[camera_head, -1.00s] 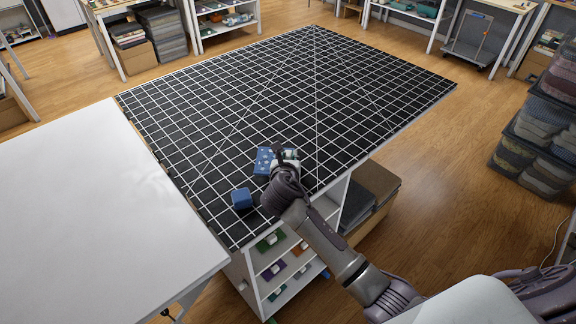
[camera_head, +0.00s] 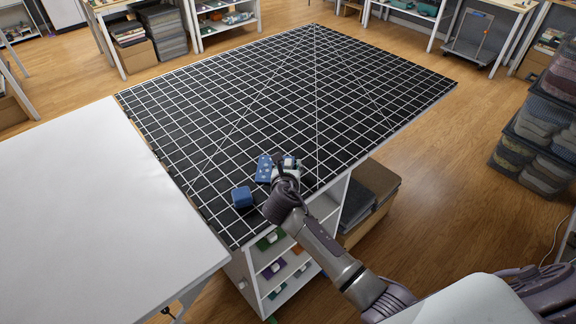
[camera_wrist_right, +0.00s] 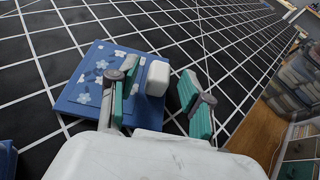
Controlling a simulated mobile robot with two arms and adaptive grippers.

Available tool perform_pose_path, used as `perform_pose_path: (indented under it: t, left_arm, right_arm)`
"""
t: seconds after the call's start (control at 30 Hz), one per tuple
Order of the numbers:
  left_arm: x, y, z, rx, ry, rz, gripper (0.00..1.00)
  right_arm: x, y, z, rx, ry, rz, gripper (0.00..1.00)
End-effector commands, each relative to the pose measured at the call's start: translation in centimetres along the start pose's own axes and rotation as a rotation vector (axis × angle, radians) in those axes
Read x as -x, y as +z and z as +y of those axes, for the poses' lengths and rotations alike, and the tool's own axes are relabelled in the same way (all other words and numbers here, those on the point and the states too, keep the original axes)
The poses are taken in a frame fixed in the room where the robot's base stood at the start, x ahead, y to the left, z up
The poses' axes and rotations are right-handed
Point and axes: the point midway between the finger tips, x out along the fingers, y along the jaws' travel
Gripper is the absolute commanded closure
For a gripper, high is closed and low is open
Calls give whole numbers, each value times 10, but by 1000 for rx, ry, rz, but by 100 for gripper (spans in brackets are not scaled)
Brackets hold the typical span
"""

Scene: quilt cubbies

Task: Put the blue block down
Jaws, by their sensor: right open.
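A flat blue block (camera_head: 264,169) with a white flower pattern lies on the black gridded mat (camera_head: 300,95), close to its near edge. In the right wrist view, the flowered block (camera_wrist_right: 85,92) rests flat beside a white knob-like piece (camera_wrist_right: 157,78); whether they are joined is hard to tell. My right gripper (camera_head: 286,170) is open over the block's right side. In the wrist view its green-padded fingers (camera_wrist_right: 160,88) stand apart on either side of the white piece, with the left finger over the block. My left gripper is not in view.
Cubbies (camera_head: 280,268) holding several coloured pieces are below the near edge. A white table (camera_head: 85,200) adjoins at left. The mat beyond is clear. Fabric bins (camera_head: 540,130) stand at right.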

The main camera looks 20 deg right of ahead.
Motion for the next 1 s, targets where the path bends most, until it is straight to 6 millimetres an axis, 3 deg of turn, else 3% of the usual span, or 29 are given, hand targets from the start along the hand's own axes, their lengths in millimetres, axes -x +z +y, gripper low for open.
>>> perform_pose_path:
  t: [0.13, 0.27, 0.7, 1.0]
  left_arm:
    - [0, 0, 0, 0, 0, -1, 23]
    - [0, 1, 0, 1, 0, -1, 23]
    - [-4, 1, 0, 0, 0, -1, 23]
    - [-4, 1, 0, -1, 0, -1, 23]
  right_arm:
    - [2, 2, 0, 0, 1, 0, 51]
    - [19, 1, 0, 1, 2, 0, 51]
    - [105, 1, 0, 0, 1, 0, 51]
    - [121, 2, 0, -1, 0, 0, 51]
